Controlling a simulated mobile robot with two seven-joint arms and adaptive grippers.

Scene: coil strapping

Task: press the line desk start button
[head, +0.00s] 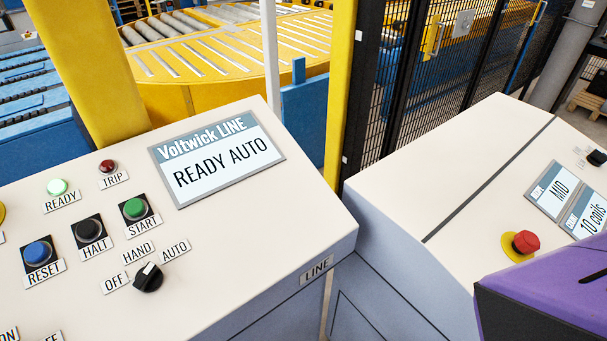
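The screen (217,152) reads "Voltwick LINE, READY AUTO". Neither gripper shows.
A black selector knob (147,278) stands below START, among OFF, HAND and AUTO labels. A second desk (440,180) at right has two screens and a red mushroom button (525,242) on yellow. Yellow posts, a mesh fence (395,70) and a roller conveyor (190,20) stand behind.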

